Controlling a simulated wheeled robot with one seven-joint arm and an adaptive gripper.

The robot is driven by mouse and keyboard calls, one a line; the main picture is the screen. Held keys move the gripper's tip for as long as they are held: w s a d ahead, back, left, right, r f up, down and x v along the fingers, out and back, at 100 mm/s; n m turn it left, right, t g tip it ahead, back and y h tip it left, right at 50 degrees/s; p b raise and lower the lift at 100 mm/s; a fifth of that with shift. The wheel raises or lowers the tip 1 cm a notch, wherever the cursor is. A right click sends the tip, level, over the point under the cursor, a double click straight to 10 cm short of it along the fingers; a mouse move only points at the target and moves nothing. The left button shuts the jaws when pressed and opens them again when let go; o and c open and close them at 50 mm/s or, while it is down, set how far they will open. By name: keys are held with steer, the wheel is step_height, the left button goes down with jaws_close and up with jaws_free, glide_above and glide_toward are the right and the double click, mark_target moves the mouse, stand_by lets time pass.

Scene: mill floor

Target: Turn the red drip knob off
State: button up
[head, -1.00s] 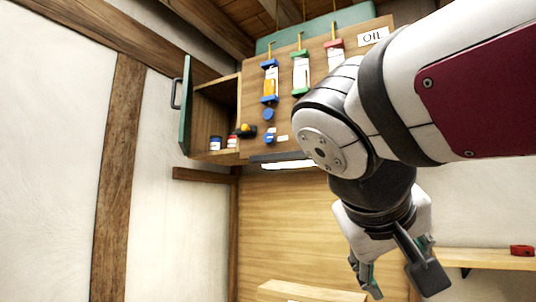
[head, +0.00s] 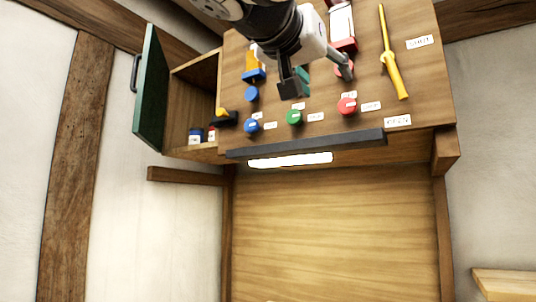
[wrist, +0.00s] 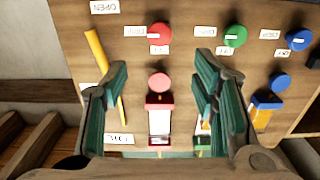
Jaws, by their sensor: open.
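The red drip knob (head: 347,105) is on the lower part of the upright wooden panel (head: 437,85). In the wrist view the red drip knob (wrist: 160,35) is upside down, with a label reading DRIP beside it and a smaller label on another side. Its pale mark seems to lie sideways, toward the DRIP label. My gripper (head: 318,78) is open and empty, above the knob in the head view. In the wrist view my gripper (wrist: 160,70) has a second red round cap (wrist: 159,82) and a red-ended oil gauge (wrist: 160,120) between its fingers.
Green (head: 294,117) and blue (head: 251,126) knobs sit left of the red one. A yellow lever (head: 391,65) stands to the right, between SHUT and OPEN labels. A dark ledge with a lamp (head: 290,160) juts below. A green cabinet door (head: 150,90) stands open at left.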

mark_target(346, 104)
steer(key=p+x, duration=0.2)
steer(key=x, duration=1)
steer(key=shift+w+d+p, duration=0.2)
steer(key=shift+w+p, duration=0.05)
steer(key=shift+p, duration=0.1)
steer(key=c, duration=1.1)
